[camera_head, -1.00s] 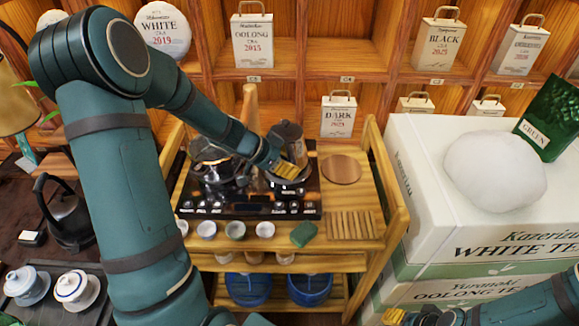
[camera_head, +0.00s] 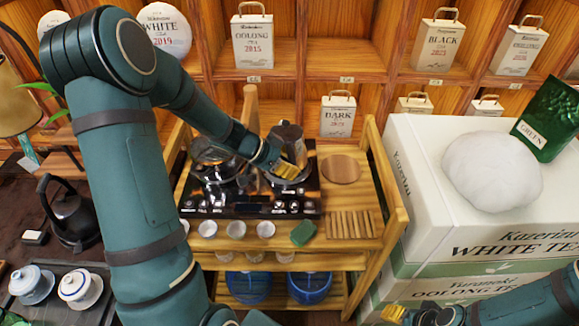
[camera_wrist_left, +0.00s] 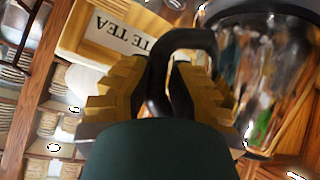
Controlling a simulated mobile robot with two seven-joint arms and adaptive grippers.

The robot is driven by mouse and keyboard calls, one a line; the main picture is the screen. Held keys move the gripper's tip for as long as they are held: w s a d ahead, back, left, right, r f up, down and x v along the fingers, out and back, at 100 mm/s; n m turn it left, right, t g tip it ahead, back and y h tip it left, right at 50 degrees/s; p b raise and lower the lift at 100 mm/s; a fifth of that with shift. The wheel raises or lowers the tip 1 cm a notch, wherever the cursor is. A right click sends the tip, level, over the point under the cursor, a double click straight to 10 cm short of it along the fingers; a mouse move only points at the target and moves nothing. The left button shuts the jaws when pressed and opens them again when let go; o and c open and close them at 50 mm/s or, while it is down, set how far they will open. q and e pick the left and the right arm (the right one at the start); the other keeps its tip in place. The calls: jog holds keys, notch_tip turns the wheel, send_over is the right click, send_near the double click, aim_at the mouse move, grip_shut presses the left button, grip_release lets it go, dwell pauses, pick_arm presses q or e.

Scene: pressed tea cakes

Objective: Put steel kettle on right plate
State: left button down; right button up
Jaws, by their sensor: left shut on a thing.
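The steel kettle (camera_head: 287,137) is at the right side of the black two-plate stove (camera_head: 250,209) on the wooden cart. My left gripper (camera_head: 287,168) is at its near side. In the left wrist view, the gripper (camera_wrist_left: 160,90) is shut on the kettle's black handle (camera_wrist_left: 182,42), and the shiny body (camera_wrist_left: 270,75) is at the right. The kettle is over the right plate, which the gripper and kettle largely hide; I cannot tell whether they touch. A glass kettle (camera_head: 213,155) is at the left plate. My right gripper (camera_head: 394,314) is at the bottom edge, its opening unclear.
Small cups (camera_head: 236,229), a green block (camera_head: 303,233) and a slatted wooden rack (camera_head: 353,225) are along the cart's front. A round wooden board (camera_head: 341,169) is right of the stove. White tea boxes (camera_head: 480,235) stand at the right.

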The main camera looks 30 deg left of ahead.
pick_arm(q)
jog(key=shift+f, duration=0.55)
pick_arm(e)
jog(key=shift+f, duration=0.2)
pick_arm(q)
jog(key=c, duration=1.3)
grip_release()
pick_arm(e)
jog(key=shift+s, duration=0.15)
pick_arm(q)
jog(key=shift+s+a+r, duration=0.1)
jog(key=shift+s+r, duration=0.05)
jog(key=shift+r, duration=0.1)
jog(key=p+v, duration=1)
jog(key=p, duration=0.1)
jog(key=shift+s, duration=0.15)
pick_arm(e)
notch_tip(320, 180, up, 12)
jog(key=w, duration=0.2)
jog(key=shift+d+r+t, duration=0.25)
jog(key=shift+d+t, duration=0.05)
